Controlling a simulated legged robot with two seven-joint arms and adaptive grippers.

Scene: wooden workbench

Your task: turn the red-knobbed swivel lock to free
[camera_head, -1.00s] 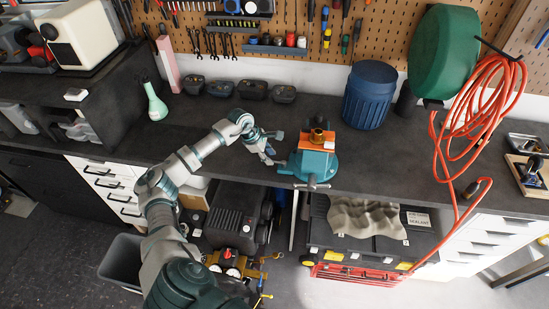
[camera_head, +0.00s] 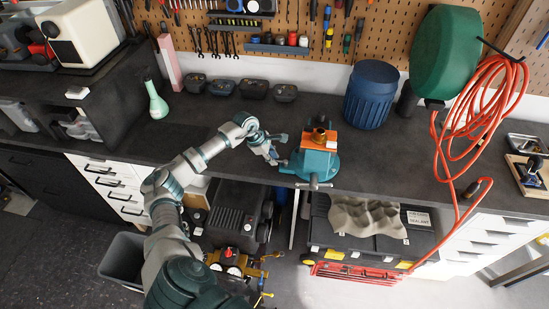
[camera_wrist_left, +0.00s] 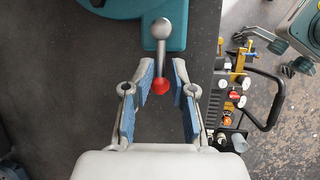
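The swivel lock is a grey lever with a red knob (camera_wrist_left: 160,84) at its near end and a grey ball (camera_wrist_left: 161,29) at its far end, over the teal vise base (camera_wrist_left: 122,10) in the left wrist view. The teal vise (camera_head: 317,165) stands at the bench's front edge in the head view, where the red knob is too small to tell. My left gripper (camera_head: 278,150) is left of the vise. In the left wrist view my left gripper (camera_wrist_left: 162,72) is open, its blue-padded fingers on both sides of the red knob, with gaps visible. My right gripper is not in view.
The dark workbench (camera_head: 215,118) is clear left of the vise. A blue bin (camera_head: 370,95) stands behind it to the right. An orange hose (camera_head: 480,110) hangs further right. A green bottle (camera_head: 155,100) and several small bins stand at the back left.

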